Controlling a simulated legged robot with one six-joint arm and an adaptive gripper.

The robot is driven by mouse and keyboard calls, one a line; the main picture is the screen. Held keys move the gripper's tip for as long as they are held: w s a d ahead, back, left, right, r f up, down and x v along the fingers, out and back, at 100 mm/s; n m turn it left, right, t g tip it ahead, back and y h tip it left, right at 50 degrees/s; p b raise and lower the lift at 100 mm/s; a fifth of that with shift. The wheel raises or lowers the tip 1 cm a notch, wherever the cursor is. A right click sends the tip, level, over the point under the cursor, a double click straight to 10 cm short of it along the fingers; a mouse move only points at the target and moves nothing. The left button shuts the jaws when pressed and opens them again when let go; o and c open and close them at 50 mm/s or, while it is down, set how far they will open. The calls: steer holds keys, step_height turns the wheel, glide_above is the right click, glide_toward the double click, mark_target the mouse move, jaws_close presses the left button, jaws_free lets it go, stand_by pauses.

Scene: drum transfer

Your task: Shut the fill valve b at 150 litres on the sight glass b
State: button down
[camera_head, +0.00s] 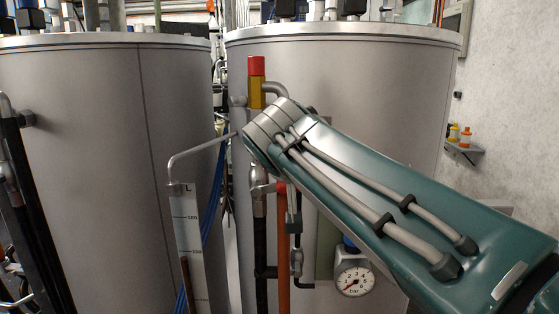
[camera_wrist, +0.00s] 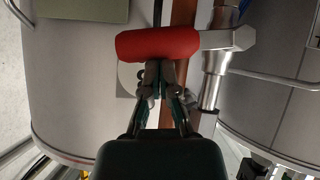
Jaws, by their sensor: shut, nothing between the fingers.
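The sight glass (camera_head: 187,230) is a pale scale marked L, with 180 and 150 readable, at the lower left of the head view. A brown column (camera_head: 185,272) stands in it, its top a little below the 150 mark. A red valve handle (camera_wrist: 158,43) lies crosswise in the wrist view, joined to a metal valve body (camera_wrist: 215,65). A red part at that valve also shows in the head view (camera_head: 281,187). My gripper (camera_wrist: 160,68) is shut and empty, its fingertips at the handle's lower edge; I cannot tell whether they touch.
Two large grey tanks stand behind, one left (camera_head: 90,120) and one right (camera_head: 370,80). A red-and-yellow fitting (camera_head: 256,80), an orange pipe (camera_head: 283,250) and a pressure gauge (camera_head: 354,281) crowd the valve. A wall shelf (camera_head: 465,148) with small bottles is at right.

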steer(key=shift+d+f+y, duration=0.3)
steer(key=shift+d+f, duration=0.05)
steer(key=shift+f, duration=0.45)
